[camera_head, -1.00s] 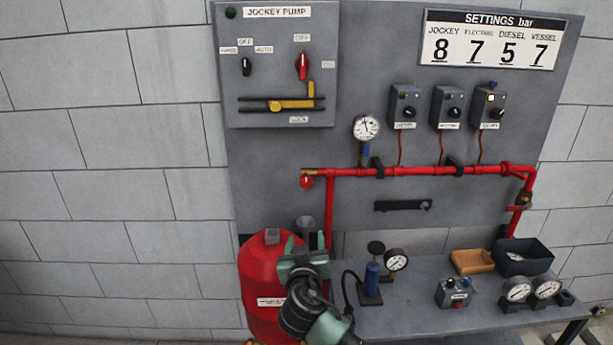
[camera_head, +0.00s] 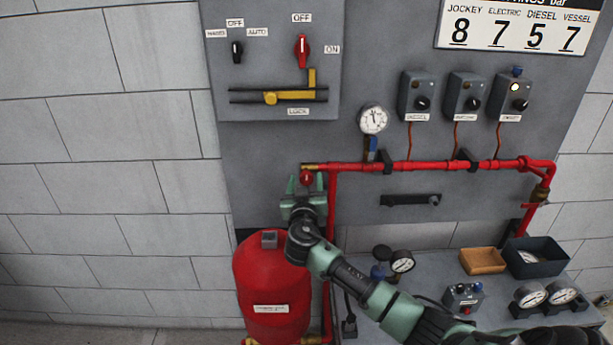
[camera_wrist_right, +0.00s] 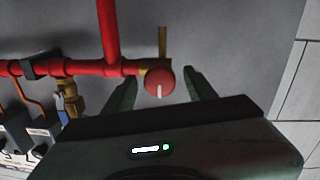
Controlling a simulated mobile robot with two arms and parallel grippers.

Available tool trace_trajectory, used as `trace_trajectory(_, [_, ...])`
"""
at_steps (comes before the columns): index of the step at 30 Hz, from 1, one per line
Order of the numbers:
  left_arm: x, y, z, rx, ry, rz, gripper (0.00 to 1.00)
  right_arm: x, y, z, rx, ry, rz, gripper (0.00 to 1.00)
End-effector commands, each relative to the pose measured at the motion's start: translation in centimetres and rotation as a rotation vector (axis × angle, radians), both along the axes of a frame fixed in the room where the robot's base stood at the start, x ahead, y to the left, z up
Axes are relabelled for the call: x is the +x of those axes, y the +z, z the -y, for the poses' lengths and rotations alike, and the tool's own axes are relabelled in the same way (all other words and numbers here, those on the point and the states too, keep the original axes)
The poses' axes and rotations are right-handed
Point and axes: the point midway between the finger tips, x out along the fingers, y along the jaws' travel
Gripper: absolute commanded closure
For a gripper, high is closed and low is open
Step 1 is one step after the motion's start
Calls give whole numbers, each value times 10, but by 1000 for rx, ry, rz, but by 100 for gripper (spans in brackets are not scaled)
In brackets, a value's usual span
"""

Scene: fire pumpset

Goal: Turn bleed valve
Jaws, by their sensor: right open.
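The bleed valve is a small round red knob (camera_head: 306,178) on a brass fitting at the left end of the red pipe (camera_head: 430,166). In the right wrist view the knob (camera_wrist_right: 159,82) shows a white mark on its face. My right gripper (camera_head: 305,184) is open just in front of the knob. In the wrist view its two fingers (camera_wrist_right: 160,74) stand on either side of the knob, with a visible gap on each side. I cannot tell how far the knob reaches between them. My left gripper is not in view.
A red tank (camera_head: 268,285) stands below my right arm. A pressure gauge (camera_head: 373,120) and several grey switch boxes (camera_head: 464,96) are on the panel above the pipe. A bench (camera_head: 420,275) on the right holds gauges, a brown tray (camera_head: 482,261) and a dark bin (camera_head: 536,257).

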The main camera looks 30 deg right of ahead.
Motion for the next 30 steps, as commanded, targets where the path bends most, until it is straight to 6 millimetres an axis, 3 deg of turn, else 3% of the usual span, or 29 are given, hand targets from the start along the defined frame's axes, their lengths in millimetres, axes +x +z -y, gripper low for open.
trace_trajectory(12, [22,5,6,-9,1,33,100,8,-1,6,1,0,-1,44])
trace_trajectory(14, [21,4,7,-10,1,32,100,8,0,6,1,0,-1,58])
trace_trajectory(18, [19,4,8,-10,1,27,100,8,0,6,1,0,-1,97])
trace_trajectory(19, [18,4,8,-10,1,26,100,8,0,7,1,0,-1,100])
trace_trajectory(30, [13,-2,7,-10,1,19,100,8,-2,7,-49,-1,-30,100])
